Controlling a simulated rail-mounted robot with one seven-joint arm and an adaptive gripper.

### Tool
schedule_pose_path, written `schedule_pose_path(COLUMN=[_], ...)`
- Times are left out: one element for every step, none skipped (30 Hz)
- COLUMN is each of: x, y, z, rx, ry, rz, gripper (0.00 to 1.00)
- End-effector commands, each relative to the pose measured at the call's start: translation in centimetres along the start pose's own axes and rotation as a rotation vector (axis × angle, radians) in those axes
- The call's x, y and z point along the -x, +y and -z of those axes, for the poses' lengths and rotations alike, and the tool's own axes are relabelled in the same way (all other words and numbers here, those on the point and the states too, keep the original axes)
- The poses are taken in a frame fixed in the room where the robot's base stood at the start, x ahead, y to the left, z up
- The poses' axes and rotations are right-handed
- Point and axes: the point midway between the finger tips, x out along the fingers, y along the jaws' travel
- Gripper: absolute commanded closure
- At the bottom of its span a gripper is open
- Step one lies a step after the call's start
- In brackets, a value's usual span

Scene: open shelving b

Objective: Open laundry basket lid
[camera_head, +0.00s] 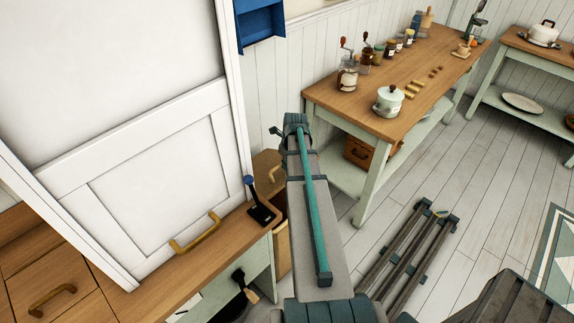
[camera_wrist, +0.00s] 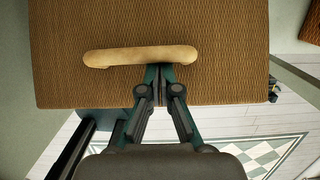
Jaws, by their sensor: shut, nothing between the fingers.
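The laundry basket (camera_head: 283,250) stands in the gap between two counters, largely hidden behind my arm in the head view. Its tan lid (camera_head: 266,165) appears tilted up at the back, with a darker brown area below it; how far it is open I cannot tell. In the wrist view the woven brown lid (camera_wrist: 215,82) fills the upper part, with a pale wooden bar handle (camera_wrist: 125,57) across it. My gripper (camera_wrist: 160,70) is shut and empty, its fingertips at the handle's lower edge, right of its middle. Whether they touch the handle is unclear. The fingertips are hidden in the head view.
A wooden counter (camera_head: 215,245) with a dark lever-like object (camera_head: 262,212) lies left of the basket. A white cabinet door (camera_head: 165,180) rises above it. A wooden-topped table (camera_head: 345,100) with grinders, jars and a pot (camera_head: 388,101) stands right. The plank floor (camera_head: 460,180) has free room.

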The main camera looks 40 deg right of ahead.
Motion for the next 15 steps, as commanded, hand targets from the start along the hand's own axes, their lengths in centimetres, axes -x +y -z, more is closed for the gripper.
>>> schedule_pose_path(x=[0.3, 0.5, 0.8, 1.1, 1.4, 1.9, 2.2, 2.6, 3.1, 3.5, 3.9, 4.5, 4.9, 5.3, 5.8], y=[0.0, 0.0, 0.0, 0.0, -0.1, -0.1, -0.1, -0.1, -0.1, -0.1, -0.1, -0.1, -0.1, -0.1, -0.1], z=[-0.3, -0.5, -0.9, -1.2, -1.5, -2.0, -2.5, -2.9, -3.7, -4.3, -4.9, -5.8, -6.5, -7.2, -8.3], rx=[0.001, 0.001, 0.001, 0.002, 0.002, 0.002, 0.002, 0.002, 0.002, 0.002, 0.003, 0.004, 0.003, 0.002, 0.003], ry=[0.000, -0.001, -0.001, -0.001, -0.001, -0.002, -0.002, -0.002, -0.003, -0.003, -0.003, -0.003, -0.003, -0.003, -0.003], rz=[0.000, 0.000, 0.000, 0.000, 0.000, 0.000, 0.001, 0.001, 0.001, 0.001, 0.001, 0.001, 0.000, 0.000, 0.001], gripper=[1.00, 1.00, 1.00, 1.00, 1.00, 1.00, 1.00, 1.00, 1.00, 1.00, 1.00, 1.00, 1.00, 1.00, 1.00])
